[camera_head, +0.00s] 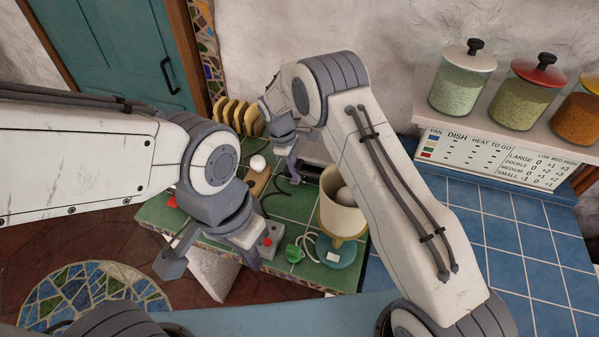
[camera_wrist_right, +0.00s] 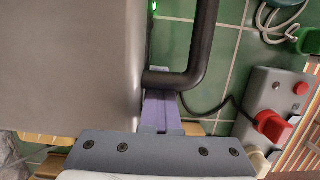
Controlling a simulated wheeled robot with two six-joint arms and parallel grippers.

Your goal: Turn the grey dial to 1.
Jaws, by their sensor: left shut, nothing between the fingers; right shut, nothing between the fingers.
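I cannot clearly make out the grey dial or its marks in either view. A grey metal appliance (camera_wrist_right: 70,65) with a black bar handle (camera_wrist_right: 205,45) fills the left of the right wrist view. In the head view it is mostly hidden behind my right arm. My right gripper (camera_wrist_right: 160,108) is shut and empty, its purple fingers close beside the appliance's side and the handle; I cannot tell whether they touch. It also shows in the head view (camera_head: 294,172). My left gripper (camera_head: 249,262) is shut and empty, in front of the grey control box.
The grey control box (camera_wrist_right: 265,95) has red controls. A green connector (camera_head: 294,253) and a cream pot on a teal base (camera_head: 336,252) stand near it. Jars (camera_head: 463,80) stand on a shelf. The blue-tiled counter (camera_head: 520,250) is clear.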

